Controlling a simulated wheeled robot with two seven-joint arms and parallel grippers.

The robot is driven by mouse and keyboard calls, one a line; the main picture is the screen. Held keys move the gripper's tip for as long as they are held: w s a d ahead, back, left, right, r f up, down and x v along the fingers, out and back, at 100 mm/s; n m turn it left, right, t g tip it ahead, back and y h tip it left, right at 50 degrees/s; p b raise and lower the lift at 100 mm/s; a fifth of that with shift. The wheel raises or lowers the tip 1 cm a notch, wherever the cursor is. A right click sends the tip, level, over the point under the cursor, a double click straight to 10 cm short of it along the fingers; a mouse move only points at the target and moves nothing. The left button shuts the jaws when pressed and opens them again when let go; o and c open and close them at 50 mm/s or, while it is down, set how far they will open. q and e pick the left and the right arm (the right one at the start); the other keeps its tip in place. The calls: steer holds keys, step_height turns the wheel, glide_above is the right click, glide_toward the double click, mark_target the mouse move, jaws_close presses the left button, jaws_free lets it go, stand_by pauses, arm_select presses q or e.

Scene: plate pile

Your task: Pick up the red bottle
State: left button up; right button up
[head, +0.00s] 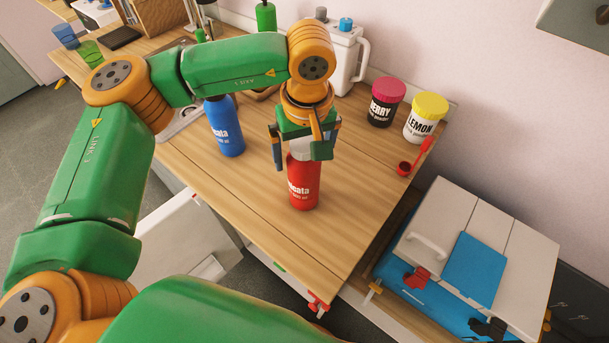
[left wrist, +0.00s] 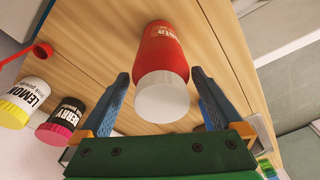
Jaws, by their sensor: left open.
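The red bottle (head: 304,184) with a pale cap stands upright on the wooden counter (head: 350,190). My left gripper (head: 304,152) is above it, with its fingers around the level of the cap. In the left wrist view the red bottle (left wrist: 161,52) and its white cap (left wrist: 162,97) lie between the two blue fingers of the open gripper (left wrist: 164,90). Gaps show on both sides, so neither finger appears to touch the bottle. My right gripper is not in view.
A blue bottle (head: 224,127) stands left of the red one. Berry (head: 384,103) and lemon (head: 425,118) jars and a red scoop (head: 406,167) are at the back right. A white jug (head: 344,60) stands behind. The counter's front is clear.

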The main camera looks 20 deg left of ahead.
arm_select(q)
steer(key=shift+s+r, duration=0.15)
steer(key=shift+s, duration=0.15)
steer(key=c, duration=1)
steer(key=shift+w, duration=0.1)
jaws_close()
steer(key=shift+w, duration=0.1)
